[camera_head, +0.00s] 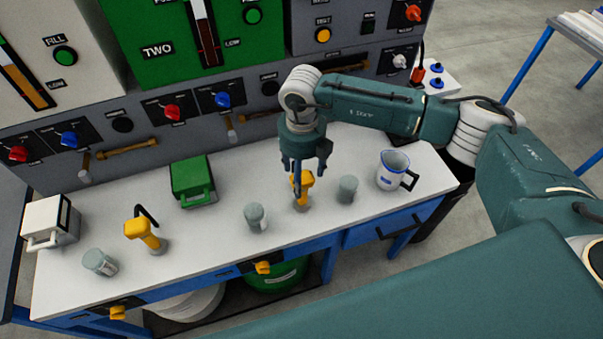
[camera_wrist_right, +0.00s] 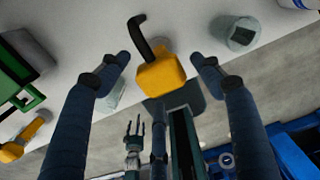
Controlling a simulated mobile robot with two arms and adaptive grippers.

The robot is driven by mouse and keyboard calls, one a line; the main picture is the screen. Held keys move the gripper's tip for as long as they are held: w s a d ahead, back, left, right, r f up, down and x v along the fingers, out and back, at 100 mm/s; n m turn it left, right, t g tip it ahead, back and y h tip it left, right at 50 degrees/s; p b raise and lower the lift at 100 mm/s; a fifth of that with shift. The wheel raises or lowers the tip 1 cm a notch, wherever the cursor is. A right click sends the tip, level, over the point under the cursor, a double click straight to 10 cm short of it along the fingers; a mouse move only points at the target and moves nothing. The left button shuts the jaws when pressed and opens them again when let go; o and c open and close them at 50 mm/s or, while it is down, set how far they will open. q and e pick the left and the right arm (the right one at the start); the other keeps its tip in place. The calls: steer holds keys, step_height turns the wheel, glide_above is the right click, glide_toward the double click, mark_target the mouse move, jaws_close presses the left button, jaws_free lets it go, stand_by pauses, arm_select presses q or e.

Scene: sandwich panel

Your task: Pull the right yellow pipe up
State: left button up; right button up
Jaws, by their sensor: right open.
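The right yellow pipe (camera_head: 302,187) stands on the white worktop between two grey cups, partly hidden by my right gripper (camera_head: 306,166). In the right wrist view, its yellow body (camera_wrist_right: 160,75) and black hooked top lie between the two fingers of the right gripper (camera_wrist_right: 160,59). The fingers are open, with a gap on each side of the pipe. The gripper points down from above. The left yellow pipe (camera_head: 142,230), with a black hook, stands on the left of the worktop. My left gripper does not show in the head view.
Grey cups stand left (camera_head: 255,216) and right (camera_head: 347,190) of the right pipe. A white jug (camera_head: 393,168) stands farther right. A green box (camera_head: 191,181), another grey cup (camera_head: 100,262) and a white box (camera_head: 50,222) are to the left. A control panel (camera_head: 215,100) rises behind.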

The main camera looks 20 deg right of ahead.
step_height(320, 180, up, 12)
stand_by(0.4)
steer(key=shift+a+f, duration=0.1)
